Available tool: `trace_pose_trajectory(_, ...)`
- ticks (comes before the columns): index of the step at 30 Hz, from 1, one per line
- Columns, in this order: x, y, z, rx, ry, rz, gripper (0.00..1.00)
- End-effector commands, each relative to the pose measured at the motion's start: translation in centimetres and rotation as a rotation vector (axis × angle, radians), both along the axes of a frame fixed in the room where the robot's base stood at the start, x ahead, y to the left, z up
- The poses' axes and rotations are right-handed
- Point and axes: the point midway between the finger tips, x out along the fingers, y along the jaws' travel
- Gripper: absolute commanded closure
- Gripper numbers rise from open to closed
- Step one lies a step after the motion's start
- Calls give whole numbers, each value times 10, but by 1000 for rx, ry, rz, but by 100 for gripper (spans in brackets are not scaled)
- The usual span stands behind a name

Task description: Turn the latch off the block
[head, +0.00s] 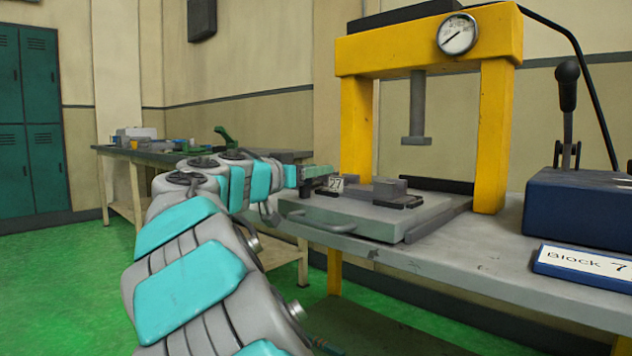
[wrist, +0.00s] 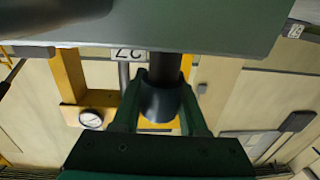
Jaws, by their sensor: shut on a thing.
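My gripper (head: 318,181) is at the left front of the press bed, beside a small tag marked 27 (head: 336,184). In the wrist view its two green fingers (wrist: 163,105) are shut around a dark round knob (wrist: 163,88), which appears to be the latch's handle. The knob's shaft runs up to a broad grey-green surface (wrist: 200,25). In the head view a dark grey block (head: 389,187) sits on the grey plate (head: 350,215) under the press. The latch itself is too small and too hidden by my gripper to make out its angle.
The yellow press frame (head: 497,140) with a gauge (head: 457,34) stands over the plate; its ram (head: 417,105) hangs above. A handle (head: 320,222) juts from the plate's front.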

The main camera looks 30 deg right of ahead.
Motion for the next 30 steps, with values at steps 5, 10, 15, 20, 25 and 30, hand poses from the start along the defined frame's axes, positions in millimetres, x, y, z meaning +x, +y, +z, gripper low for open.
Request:
trace_pose_trajectory(5, 0, 0, 1, 0, 1, 1, 100)
trace_pose_trajectory(10, 0, 0, 1, -1, 2, 1, 50)
trace_pose_trajectory(15, 0, 0, 0, 0, 1, 1, 31)
trace_pose_trajectory(20, 0, 0, 0, 0, 1, 1, 28)
trace_pose_trajectory(25, -1, 3, 0, 0, 1, 1, 28)
trace_pose_trajectory(30, -9, 22, 1, -3, 1, 2, 28)
